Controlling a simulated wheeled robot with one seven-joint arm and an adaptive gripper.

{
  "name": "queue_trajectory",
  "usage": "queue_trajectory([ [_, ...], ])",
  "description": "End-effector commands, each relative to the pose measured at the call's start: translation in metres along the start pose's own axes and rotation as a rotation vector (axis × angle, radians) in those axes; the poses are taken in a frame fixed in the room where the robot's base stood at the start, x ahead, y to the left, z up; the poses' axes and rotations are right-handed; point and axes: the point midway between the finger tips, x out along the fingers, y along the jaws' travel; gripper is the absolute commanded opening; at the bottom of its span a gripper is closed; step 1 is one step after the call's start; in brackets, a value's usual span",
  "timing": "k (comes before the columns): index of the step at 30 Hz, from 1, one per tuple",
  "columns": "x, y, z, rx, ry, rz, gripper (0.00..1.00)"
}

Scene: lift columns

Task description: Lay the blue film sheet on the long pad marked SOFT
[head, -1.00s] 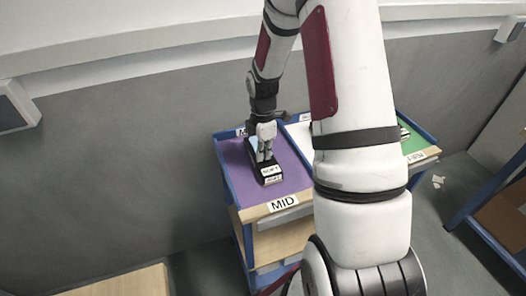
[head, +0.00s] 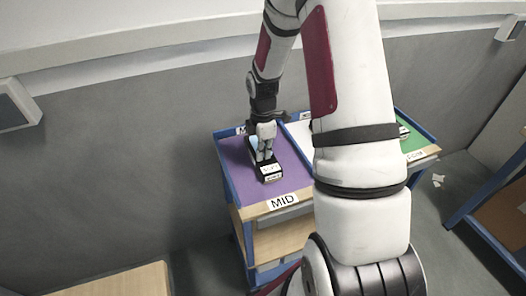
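A long black pad (head: 269,178) with white labels lies on the purple left section of the cart top, its long side running away from me. My gripper (head: 265,159) points down over the pad, with its fingertips close to or touching its top. A small light-blue patch (head: 253,144), which looks like part of the blue film sheet, shows at the left of the fingers. The fingers hide the rest, and I cannot tell whether they grip it. The label writing is too small to read clearly.
The blue-edged cart has a purple section (head: 238,172) labelled MID, a white middle section (head: 300,135) and a green right section (head: 418,143) holding a small dark object (head: 403,131). My arm hides much of the middle. A blue-framed rack (head: 480,212) stands at right.

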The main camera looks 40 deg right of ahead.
Motion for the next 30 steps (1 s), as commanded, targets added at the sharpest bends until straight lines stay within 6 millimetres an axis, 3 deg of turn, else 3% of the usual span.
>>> queue_trajectory([
  [22,0.0023,0.0000,-0.0001,-0.001,0.000,0.000,0.00],
  [25,0.0023,-0.0001,-0.0001,-0.001,0.000,0.000,0.25],
  [30,0.0022,-0.0001,-0.0002,-0.001,0.000,0.000,0.28],
])
